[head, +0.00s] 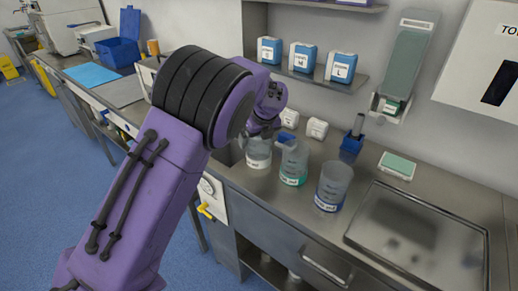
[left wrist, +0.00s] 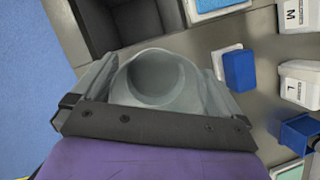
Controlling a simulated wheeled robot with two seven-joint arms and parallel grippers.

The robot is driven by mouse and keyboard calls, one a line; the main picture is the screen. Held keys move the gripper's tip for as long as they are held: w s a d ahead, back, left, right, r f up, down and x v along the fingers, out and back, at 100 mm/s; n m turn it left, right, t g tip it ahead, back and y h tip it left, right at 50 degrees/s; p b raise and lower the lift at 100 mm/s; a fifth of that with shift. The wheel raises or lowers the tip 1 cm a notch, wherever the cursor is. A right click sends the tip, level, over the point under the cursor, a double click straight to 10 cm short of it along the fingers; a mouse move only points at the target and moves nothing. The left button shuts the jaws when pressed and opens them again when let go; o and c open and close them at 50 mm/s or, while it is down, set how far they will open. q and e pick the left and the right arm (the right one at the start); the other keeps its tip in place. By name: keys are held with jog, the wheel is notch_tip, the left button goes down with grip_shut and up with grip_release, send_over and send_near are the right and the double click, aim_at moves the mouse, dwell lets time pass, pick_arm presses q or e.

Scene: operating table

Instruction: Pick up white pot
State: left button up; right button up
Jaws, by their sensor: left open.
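The white pot (head: 258,155), a clear beaker-like container with a white band low on its side, stands on the steel counter behind my left forearm. In the left wrist view, a round, grey, see-through pot (left wrist: 155,78) is seen from above, with its open mouth between the two fingers. My left gripper (left wrist: 158,85) is open, with one finger on each side of the pot. Whether the fingers touch it cannot be told. In the head view my purple left arm hides most of the gripper. My right gripper is not in view.
A green-banded pot (head: 294,165) and a blue-banded pot (head: 333,187) stand close to the right. A blue block (left wrist: 239,70) lies near the right finger. A steel tray (head: 440,262) lies farther right. Labelled blue-and-white boxes (head: 303,57) sit on a shelf above.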

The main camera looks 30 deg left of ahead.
pick_arm(q)
jog(key=c, duration=0.9)
jog(key=shift+r, duration=0.1)
